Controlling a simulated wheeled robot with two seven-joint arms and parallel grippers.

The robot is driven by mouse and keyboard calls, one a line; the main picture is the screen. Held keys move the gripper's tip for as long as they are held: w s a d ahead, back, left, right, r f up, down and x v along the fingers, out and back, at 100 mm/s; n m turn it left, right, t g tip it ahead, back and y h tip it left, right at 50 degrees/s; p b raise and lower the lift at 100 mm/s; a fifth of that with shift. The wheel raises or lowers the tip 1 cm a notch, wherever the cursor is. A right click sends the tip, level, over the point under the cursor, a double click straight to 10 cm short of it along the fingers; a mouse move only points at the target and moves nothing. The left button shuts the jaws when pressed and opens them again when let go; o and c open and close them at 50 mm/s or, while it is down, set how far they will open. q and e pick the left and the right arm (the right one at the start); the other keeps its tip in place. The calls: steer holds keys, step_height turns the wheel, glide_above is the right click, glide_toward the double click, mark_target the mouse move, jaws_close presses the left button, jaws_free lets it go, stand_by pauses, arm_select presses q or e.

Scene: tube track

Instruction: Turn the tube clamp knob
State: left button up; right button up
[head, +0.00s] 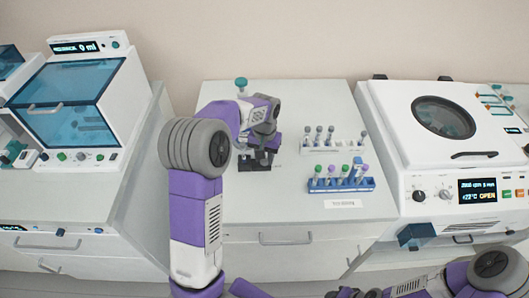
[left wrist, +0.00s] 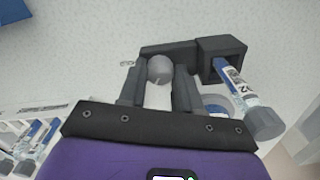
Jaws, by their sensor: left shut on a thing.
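The tube clamp is a dark block (left wrist: 222,47) in the left wrist view, with a bar running left from it. A tube (left wrist: 237,85) with a blue and white label and a grey cap sits in its square opening, tilted in the picture. A round grey knob (left wrist: 160,69) lies between the fingers of my left gripper (left wrist: 159,80), which is shut on it. In the head view my left gripper (head: 257,158) is low over the middle counter and hides most of the clamp. My right arm shows at the bottom right; its gripper's state is unclear.
A blue rack (head: 340,186) with several capped tubes and a white rack (head: 334,149) stand right of my left gripper. A teal-topped thing (head: 241,83) stands behind. A centrifuge (head: 405,120) is at right and a blue-lidded machine (head: 125,95) at left. The front counter is clear.

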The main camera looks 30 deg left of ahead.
arm_select(q)
steer(key=n+p, duration=0.1)
steer(key=n, duration=0.2)
steer(key=shift+r+p, duration=0.15)
steer(key=shift+p, duration=0.15)
steer(key=shift+n+p, duration=0.6)
steer(key=shift+n, duration=0.9)
steer(key=shift+w, duration=0.1)
steer(key=o, duration=1)
steer(key=shift+o, duration=0.2)
step_height(320, 180, up, 7)
steer(key=shift+r+p, duration=0.15)
steer(key=shift+p, duration=0.6)
